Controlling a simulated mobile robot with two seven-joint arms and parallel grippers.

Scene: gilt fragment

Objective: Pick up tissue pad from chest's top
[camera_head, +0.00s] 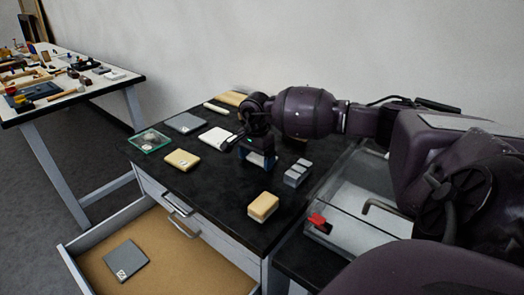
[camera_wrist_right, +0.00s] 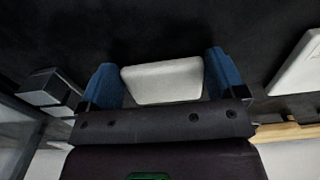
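A white pad (camera_wrist_right: 162,82), which I take to be the tissue pad, lies between the two blue fingers of my right gripper (camera_wrist_right: 164,78) in the right wrist view. The fingers stand apart at its two sides, with thin dark gaps, and do not look closed on it. In the head view my right gripper (camera_head: 258,162) points down, low over the black top of the chest (camera_head: 215,205). There the pad is hidden behind the fingers and wrist. My left gripper is not in view.
Near the gripper are grey blocks (camera_head: 297,173), a yellow-topped block (camera_head: 263,206), a flat white pad (camera_head: 216,138) and a yellow pad (camera_head: 182,160). A glass box (camera_head: 355,205) with a red clasp stands right. The chest's drawer (camera_head: 185,262) is open, holding a grey pad (camera_head: 126,260).

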